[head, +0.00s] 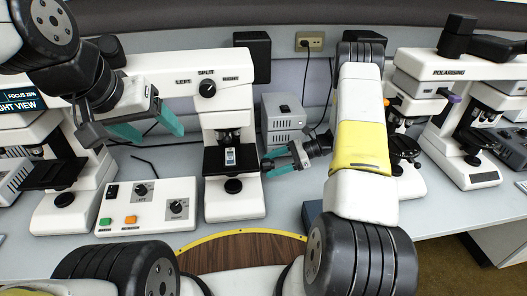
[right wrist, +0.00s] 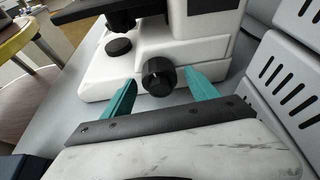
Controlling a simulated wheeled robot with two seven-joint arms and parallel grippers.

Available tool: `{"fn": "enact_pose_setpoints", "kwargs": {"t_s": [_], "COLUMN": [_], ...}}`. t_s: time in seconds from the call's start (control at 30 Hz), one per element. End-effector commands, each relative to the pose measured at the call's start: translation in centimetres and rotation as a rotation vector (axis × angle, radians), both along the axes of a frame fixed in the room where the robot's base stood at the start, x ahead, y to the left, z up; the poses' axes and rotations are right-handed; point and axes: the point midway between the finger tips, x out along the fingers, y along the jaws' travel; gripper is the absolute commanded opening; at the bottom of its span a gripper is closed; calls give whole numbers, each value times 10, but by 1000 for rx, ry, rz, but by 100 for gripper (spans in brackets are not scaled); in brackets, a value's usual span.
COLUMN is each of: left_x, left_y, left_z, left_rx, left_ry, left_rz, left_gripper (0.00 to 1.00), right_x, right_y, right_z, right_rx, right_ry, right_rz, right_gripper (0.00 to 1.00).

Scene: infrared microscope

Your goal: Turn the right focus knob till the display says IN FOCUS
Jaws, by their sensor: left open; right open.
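The microscope with the LEFT/SPLIT/RIGHT dial (head: 232,185) stands mid-bench in the head view. In the right wrist view, a black ribbed knob (right wrist: 160,76) sticks out of the side of its white base (right wrist: 205,50). My right gripper (head: 268,164) is open at the microscope's right side. In its wrist view the teal fingers (right wrist: 160,92) stand on either side of the knob; contact is not visible. My left gripper (head: 160,138) is open and empty above the bench, left of this microscope. The display (head: 18,103) is cut off at the left edge; "GHT VIEW" is readable, not the focus state.
A white control box (head: 147,226) with two dials and coloured buttons stands in front of my left gripper. A grey vented box (head: 283,115) stands close behind my right gripper. A second microscope (head: 62,212) is at left, a polarising one (head: 440,150) at right.

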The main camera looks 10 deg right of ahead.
Motion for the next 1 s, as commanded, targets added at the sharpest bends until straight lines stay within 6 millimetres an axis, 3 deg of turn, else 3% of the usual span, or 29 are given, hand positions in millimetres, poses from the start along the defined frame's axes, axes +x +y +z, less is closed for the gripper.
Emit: {"fn": "enact_pose_setpoints", "kwargs": {"t_s": [0.13,0.43,0.73,1.0], "left_x": [0,0,0,0], "left_y": [0,0,0,0], "left_z": [0,0,0,0], "left_rx": [0,0,0,0], "left_ry": [0,0,0,0], "left_rz": [0,0,0,0], "left_gripper": [69,69,69,69], "right_x": [0,0,0,0], "right_y": [11,13,13,12], "right_z": [-5,-5,-5,-5], "right_rx": [-1,-1,-1,-1], "right_ry": [1,0,0,-27], "right_rz": [0,0,0,-2], "right_gripper": [69,67,8,6]}}
